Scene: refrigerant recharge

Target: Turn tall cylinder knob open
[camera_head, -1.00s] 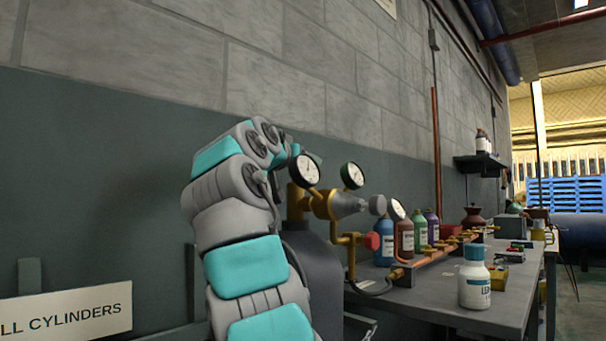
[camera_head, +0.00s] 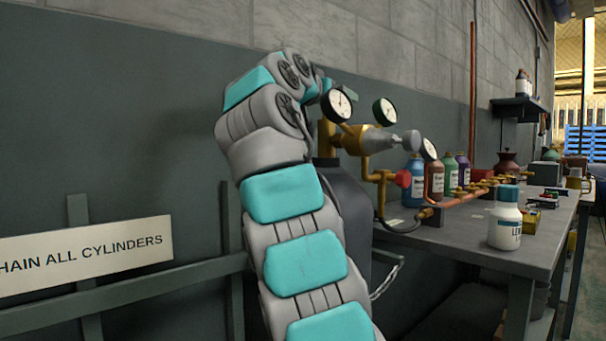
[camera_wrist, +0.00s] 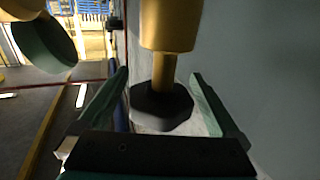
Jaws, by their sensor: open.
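The tall cylinder (camera_head: 348,205) is dark grey and stands left of the workbench, partly behind my arm. A brass valve (camera_head: 327,140) and regulator with two round gauges (camera_head: 340,105) sit on its top. In the wrist view, a dark faceted knob (camera_wrist: 160,108) sits on the end of a brass stem (camera_wrist: 165,25). My gripper (camera_wrist: 160,75) is open, with one finger on each side of the knob. Gaps show between the knob and both fingers. In the head view, my arm's wrist reaches the valve top, and the knob cannot be made out there.
A green-backed gauge (camera_wrist: 45,45) hangs close to the left finger. The workbench (camera_head: 455,250) carries a white bottle (camera_head: 505,220), coloured bottles (camera_head: 437,178) and copper piping (camera_head: 460,199). A grey wall stands behind. A sign (camera_head: 90,248) hangs on a rail (camera_head: 120,285) at left.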

